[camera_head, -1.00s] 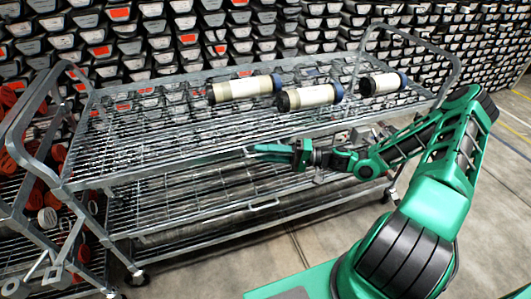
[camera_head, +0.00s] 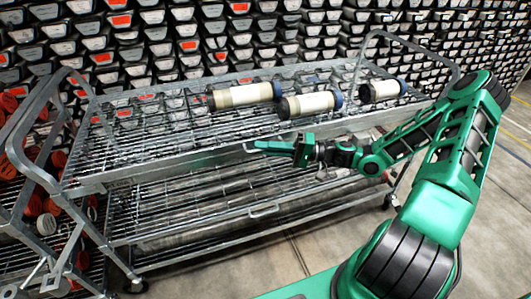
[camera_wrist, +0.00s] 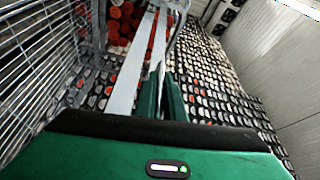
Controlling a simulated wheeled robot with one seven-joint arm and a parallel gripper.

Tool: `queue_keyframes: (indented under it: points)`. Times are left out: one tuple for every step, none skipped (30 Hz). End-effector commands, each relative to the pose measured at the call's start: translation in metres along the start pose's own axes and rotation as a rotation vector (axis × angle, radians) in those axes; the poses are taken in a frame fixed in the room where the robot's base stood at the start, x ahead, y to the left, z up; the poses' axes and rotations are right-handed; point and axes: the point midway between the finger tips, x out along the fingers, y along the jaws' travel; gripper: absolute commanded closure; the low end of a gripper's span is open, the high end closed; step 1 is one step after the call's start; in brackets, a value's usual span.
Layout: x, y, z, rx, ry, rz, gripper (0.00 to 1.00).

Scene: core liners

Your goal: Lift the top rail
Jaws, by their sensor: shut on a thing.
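The top rail (camera_head: 190,162) is the grey metal bar along the near edge of the wire cart's upper shelf. My green gripper (camera_head: 262,146) reaches it from the right, near the middle of its length. In the wrist view, my gripper's two green fingers (camera_wrist: 161,92) are close together, with a thin pale strip between them. A light bar (camera_wrist: 130,72) runs away just left of the fingers. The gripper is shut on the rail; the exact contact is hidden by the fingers.
Several pale cylinders with dark and blue ends, including one at the left (camera_head: 245,95), lie on the upper shelf. A wire lower shelf (camera_head: 200,215) sits below. A rack with red-ended items (camera_head: 40,205) stands at the left. Concrete floor (camera_head: 340,225) is clear at the front right.

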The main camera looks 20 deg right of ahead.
Motion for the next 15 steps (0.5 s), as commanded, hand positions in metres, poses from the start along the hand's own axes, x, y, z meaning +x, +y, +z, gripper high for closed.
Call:
queue_keyframes:
  points:
    - [0.0007,-0.0039,-0.0012,-0.006,0.001,-0.007,1.00]
    - [0.0007,-0.0041,-0.0013,-0.006,0.001,-0.008,1.00]
    - [0.0007,-0.0043,-0.0014,-0.007,0.002,-0.008,1.00]
    - [0.0008,-0.0045,-0.0015,-0.007,0.002,-0.009,1.00]
    - [0.0008,-0.0047,-0.0015,-0.007,0.002,-0.010,1.00]
    - [0.0008,-0.0050,-0.0016,-0.008,0.002,-0.010,1.00]
    - [0.0009,-0.0051,-0.0016,-0.008,0.002,-0.011,1.00]
    - [0.0009,-0.0053,-0.0017,-0.008,0.002,-0.011,0.88]
    - [0.0009,-0.0056,-0.0018,-0.009,0.002,-0.012,0.79]
    - [0.0009,-0.0054,-0.0017,-0.009,0.002,-0.011,0.72]
    - [0.0008,-0.0051,-0.0017,-0.008,0.002,-0.011,0.72]
    - [0.0007,-0.0047,-0.0016,-0.008,0.002,-0.010,0.72]
    - [0.0007,-0.0044,-0.0015,-0.007,0.002,-0.009,0.72]
    - [0.0006,-0.0042,-0.0014,-0.007,0.002,-0.009,0.72]
    - [0.0006,-0.0039,-0.0013,-0.006,0.002,-0.008,0.72]
